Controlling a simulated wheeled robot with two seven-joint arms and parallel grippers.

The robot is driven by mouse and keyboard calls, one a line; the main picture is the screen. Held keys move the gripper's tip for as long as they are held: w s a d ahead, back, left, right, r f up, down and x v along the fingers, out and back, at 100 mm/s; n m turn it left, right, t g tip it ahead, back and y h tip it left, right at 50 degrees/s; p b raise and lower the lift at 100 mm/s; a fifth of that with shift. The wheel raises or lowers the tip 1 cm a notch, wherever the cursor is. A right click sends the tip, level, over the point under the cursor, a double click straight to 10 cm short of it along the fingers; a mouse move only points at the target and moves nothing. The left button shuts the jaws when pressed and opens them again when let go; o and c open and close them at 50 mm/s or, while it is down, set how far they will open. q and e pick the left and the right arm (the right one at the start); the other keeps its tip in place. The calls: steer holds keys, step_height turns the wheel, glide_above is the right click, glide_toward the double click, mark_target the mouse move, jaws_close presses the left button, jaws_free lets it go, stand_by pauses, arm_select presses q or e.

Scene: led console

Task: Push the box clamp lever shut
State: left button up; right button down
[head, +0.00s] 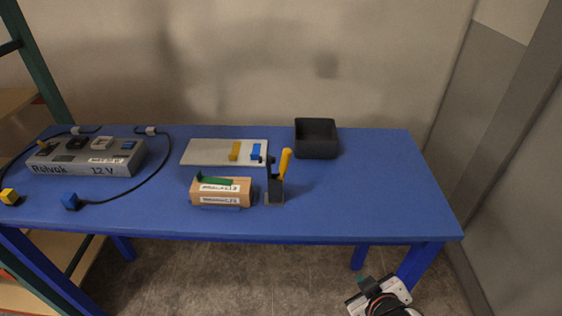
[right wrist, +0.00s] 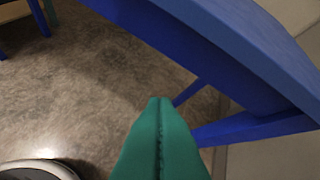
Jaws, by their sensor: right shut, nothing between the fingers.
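The box clamp (head: 275,189) is a dark block on a grey foot at the right end of a tan box (head: 221,198) near the table's front edge. Its yellow lever (head: 286,161) stands nearly upright, tilted slightly right. The tan box has white labels and a green piece (head: 216,180) on top. My right gripper (head: 362,283) is below and in front of the table's right front edge, well away from the lever. In the right wrist view its green fingers (right wrist: 160,100) are together, with nothing between them. My left gripper is not in view.
A grey 12 V power unit (head: 88,163) with black cables, a yellow plug (head: 10,196) and a blue plug (head: 70,201) sits left. A pale board (head: 205,152) with yellow and blue parts and a black bin (head: 316,148) stand behind. The blue table's right side (head: 385,195) is clear.

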steer(key=w+a+r+n+t+y, duration=0.4)
steer(key=w+a+r+n+t, duration=0.25)
steer(key=w+r+n, duration=0.35)
steer(key=n+y, duration=0.7)
glide_toward(285, 166)
steer(key=s+a+r+p+x, duration=0.1)
steer(key=p+x, duration=0.1)
steer(key=x, duration=0.7)
steer(key=shift+a+g, duration=0.25)
steer(key=shift+g, duration=0.2)
steer(key=shift+r, duration=0.1)
